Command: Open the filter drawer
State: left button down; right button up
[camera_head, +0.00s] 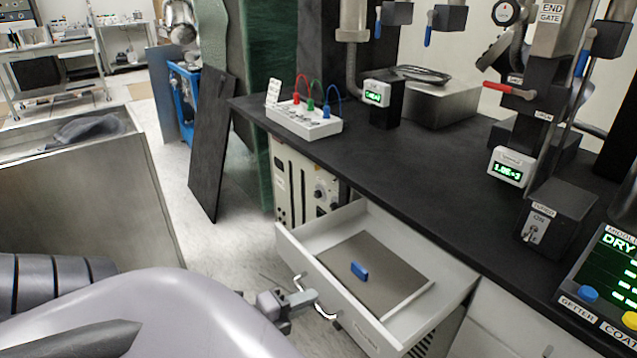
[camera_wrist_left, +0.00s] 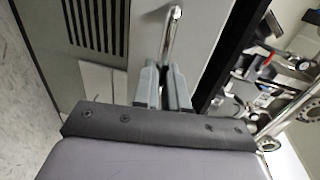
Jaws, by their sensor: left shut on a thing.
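The white filter drawer (camera_head: 372,321) under the black bench stands pulled out, its inside open to view. A grey flat panel with a small blue piece (camera_head: 359,271) on it lies inside. My left gripper (camera_head: 312,298) is at the drawer's front, shut on its metal bar handle (camera_head: 325,311). In the left wrist view the two fingers of the left gripper (camera_wrist_left: 164,88) close around the handle (camera_wrist_left: 172,38), with the drawer's grey front (camera_wrist_left: 205,30) behind. My right gripper is not in view.
The black bench top (camera_head: 410,165) overhangs the drawer and carries a white box with coloured cables (camera_head: 304,118), a green-lit gauge (camera_head: 376,94) and a control panel (camera_head: 608,285). A grey cart (camera_head: 85,195) stands at the left. Floor (camera_head: 225,245) shows between cart and bench.

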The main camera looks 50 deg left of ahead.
pick_arm(q)
jog(key=shift+f+v, duration=0.2)
jog(key=shift+v, duration=0.8)
jog(key=c, duration=1.2)
grip_release()
jog(key=shift+s, duration=0.1)
jog(key=v, duration=0.7)
